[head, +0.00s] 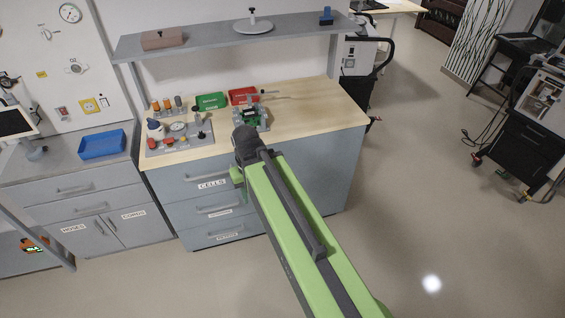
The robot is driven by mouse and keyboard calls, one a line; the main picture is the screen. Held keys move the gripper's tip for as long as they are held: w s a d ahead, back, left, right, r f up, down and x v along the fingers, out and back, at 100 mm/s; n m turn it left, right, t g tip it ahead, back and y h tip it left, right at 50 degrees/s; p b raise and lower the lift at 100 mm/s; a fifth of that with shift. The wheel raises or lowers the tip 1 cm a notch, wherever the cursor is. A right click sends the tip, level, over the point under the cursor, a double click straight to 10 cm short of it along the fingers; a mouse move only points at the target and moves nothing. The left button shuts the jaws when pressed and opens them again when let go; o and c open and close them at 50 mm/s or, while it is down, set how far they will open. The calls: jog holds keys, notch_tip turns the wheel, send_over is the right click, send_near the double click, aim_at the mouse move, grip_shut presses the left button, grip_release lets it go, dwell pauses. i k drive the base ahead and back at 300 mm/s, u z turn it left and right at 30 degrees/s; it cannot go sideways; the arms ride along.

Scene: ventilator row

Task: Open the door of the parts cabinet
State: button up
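A grey-blue cabinet stands at the left, with two drawers over a pair of low doors. The left door (88,238) has a label that seems to read "HOSES". The right door (130,226) has another label, too small to read surely. Both doors look shut, with slanted bar handles near their meeting edge. I cannot tell for sure that this is the parts cabinet. My green arm reaches up from the bottom right to the front of the drawer unit, right of these doors.
The drawer unit (168,186) under the wooden worktop (310,110) has shut drawers, one labelled "CELLS". A grey post (38,238) slants across the left, in front of the left cabinet. A wheeled cart (528,135) stands at the right. The floor (420,230) at the right is open.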

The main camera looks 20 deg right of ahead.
aim_at(324, 164)
jog(key=u, duration=0.2)
jog(key=i, duration=0.9)
jog(key=u, duration=0.65)
